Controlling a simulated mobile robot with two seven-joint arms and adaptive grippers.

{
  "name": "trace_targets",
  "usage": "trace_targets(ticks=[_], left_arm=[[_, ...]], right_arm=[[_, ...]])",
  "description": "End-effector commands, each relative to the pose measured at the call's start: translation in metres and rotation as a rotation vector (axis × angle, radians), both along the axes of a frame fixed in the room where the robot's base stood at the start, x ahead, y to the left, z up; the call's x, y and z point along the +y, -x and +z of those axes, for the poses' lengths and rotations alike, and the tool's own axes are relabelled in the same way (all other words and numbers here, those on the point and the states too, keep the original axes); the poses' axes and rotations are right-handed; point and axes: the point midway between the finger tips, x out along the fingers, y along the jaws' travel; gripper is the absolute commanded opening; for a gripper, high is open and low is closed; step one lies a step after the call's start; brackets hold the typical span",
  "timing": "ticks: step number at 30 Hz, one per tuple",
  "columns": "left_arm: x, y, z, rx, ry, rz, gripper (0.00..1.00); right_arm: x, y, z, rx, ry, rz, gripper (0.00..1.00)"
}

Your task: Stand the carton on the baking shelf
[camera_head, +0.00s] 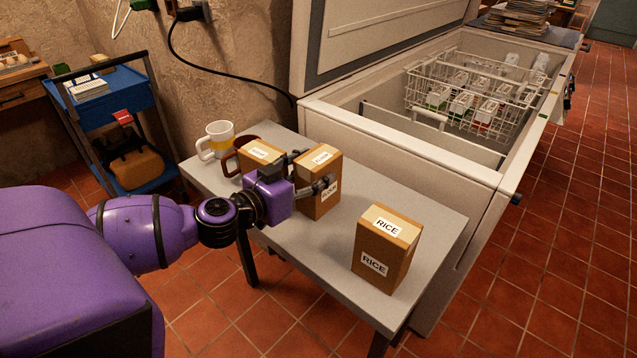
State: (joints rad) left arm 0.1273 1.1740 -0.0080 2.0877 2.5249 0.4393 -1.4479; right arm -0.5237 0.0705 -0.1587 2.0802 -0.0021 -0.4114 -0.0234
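Three tan cartons stand upright on a small grey table (440,215). The nearest carton (386,250) is labelled RICE on its top and front. The middle carton (322,202) has a white label too small to read surely. A third carton (262,151) stands behind my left gripper, partly hidden by it. My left gripper (314,171) is at the middle carton, one dark finger across its front and the other beside its far upper edge. Whether the fingers press on it cannot be told. No shelf marked for baking can be made out. My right gripper is out of view.
An open chest freezer (405,150) with a wire basket (480,92) adjoins the table. A blue trolley (112,97) stands at the left. Table space around the rice carton is clear.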

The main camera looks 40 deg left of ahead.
Motion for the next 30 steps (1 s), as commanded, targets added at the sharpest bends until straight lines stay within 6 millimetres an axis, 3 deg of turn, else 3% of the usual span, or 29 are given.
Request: trace_targets(ticks=[1, 10, 20, 28, 30], left_arm=[[0.0, 0.0, 0.0, 0.0, 0.0, -0.001, 0.39], [-0.001, 0.0, 0.001, -0.003, -0.001, -0.001, 0.01], [-0.001, 0.0, 0.005, -0.002, -0.001, -0.002, 0.01], [0.0, -0.001, 0.037, -0.007, -0.007, -0.003, 0.01], [-0.008, 0.008, 0.048, -0.004, -0.005, -0.005, 0.01]], right_arm=[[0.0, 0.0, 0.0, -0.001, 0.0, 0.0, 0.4], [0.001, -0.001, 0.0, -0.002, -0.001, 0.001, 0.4], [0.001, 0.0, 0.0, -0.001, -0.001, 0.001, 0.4], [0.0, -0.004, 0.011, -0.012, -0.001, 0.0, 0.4], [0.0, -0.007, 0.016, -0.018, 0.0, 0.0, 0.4]])
